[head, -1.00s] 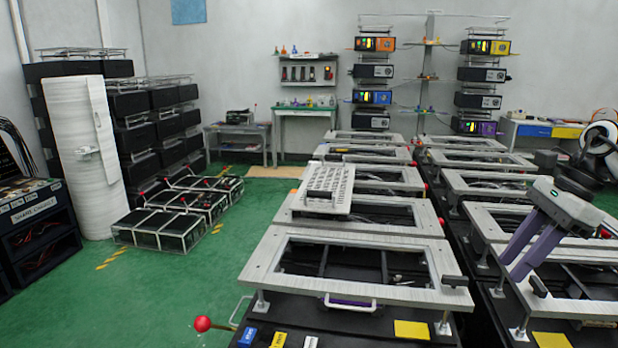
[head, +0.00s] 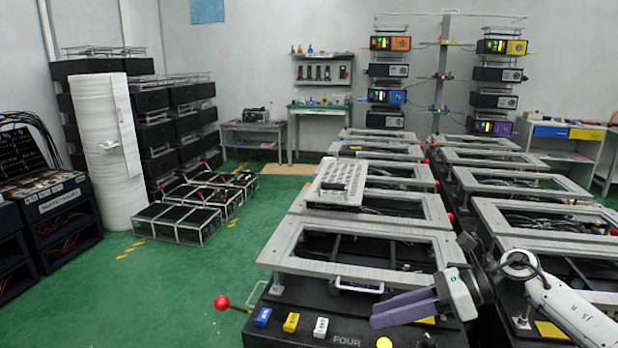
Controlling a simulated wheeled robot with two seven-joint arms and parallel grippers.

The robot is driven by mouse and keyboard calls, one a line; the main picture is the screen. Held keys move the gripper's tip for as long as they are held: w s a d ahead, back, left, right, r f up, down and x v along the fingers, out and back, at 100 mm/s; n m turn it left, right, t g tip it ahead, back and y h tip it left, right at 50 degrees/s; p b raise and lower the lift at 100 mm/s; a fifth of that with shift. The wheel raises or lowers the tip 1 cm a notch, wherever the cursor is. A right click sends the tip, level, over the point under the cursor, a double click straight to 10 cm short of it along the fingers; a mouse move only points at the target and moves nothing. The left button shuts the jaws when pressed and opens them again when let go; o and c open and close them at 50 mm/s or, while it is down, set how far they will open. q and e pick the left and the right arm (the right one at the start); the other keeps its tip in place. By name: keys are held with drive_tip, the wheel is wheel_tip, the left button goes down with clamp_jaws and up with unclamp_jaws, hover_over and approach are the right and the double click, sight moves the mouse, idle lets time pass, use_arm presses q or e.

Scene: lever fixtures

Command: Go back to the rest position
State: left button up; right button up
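My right gripper (head: 378,314) is at the lower right of the head view, in front of the nearest fixture. Its two purple fingers point left and lie close together in the picture, one partly over the other, so I cannot tell whether they are open or shut. No object shows between them. My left gripper is not in view. The nearest lever fixture (head: 330,266) has a grey frame and a lever with a red knob (head: 221,302) sticking out at its left.
Fixtures stand in two rows to the right. A white slotted panel (head: 338,182) lies on one. Coloured blocks, including a yellow one (head: 291,322), sit on the near front edge. Wire-framed black boxes (head: 178,222) stand on the left. Green floor (head: 160,290) is clear between.

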drive_tip(key=s+a+f+m+t+y, duration=0.3)
drive_tip(key=a+m+t+y, duration=0.2)
drive_tip(key=a+m, duration=0.55)
drive_tip(key=s+d+f+m+t+h, duration=0.4)
drive_tip(key=f+m+h, duration=0.25)
drive_tip(key=m, duration=0.65)
drive_tip(key=s+d+f+m+t+h, duration=0.45)
drive_tip(key=f+m, duration=0.35)
drive_tip(key=m, duration=0.5)
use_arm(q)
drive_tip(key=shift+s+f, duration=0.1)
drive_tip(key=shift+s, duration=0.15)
use_arm(e)
drive_tip(key=s+d+f+m+g+h, duration=0.2)
drive_tip(key=s+f+m, duration=0.3)
drive_tip(key=s, duration=0.4)
drive_tip(key=s+d+f+m+g+h, duration=0.2)
drive_tip(key=s+f+m+g, duration=0.3)
drive_tip(key=s+f, duration=0.2)
drive_tip(key=shift+s+f, duration=0.35)
drive_tip(key=shift+s, duration=0.55)
drive_tip(key=shift+c, duration=0.5)
